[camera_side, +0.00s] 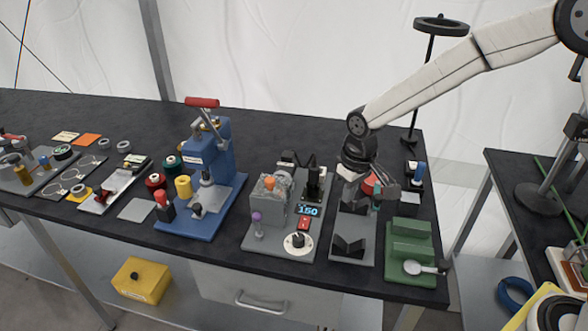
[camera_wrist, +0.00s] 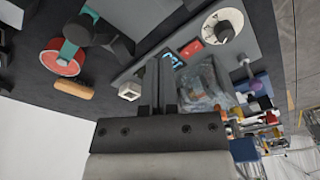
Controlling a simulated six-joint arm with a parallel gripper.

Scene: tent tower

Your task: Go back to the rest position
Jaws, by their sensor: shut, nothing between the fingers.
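My gripper (camera_side: 352,172) hangs at the end of my white arm, which comes in from the upper right in the side view. It is above the dark bench, by a grey stand that carries a red part (camera_side: 370,184) and a teal part (camera_side: 377,200). In the wrist view the two dark fingers of my gripper (camera_wrist: 163,78) are together, with nothing between them. The fingertips partly hide the blue display of the grey heating unit. In the side view the fingertips are hard to make out against the dark parts around them.
The grey unit with its display (camera_side: 308,211) stands left of my gripper. A blue press (camera_side: 208,165) with a red handle is farther left. A green block (camera_side: 411,240) is at the front right, and a black pole stand (camera_side: 429,75) rises behind. Bare bench lies behind the devices.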

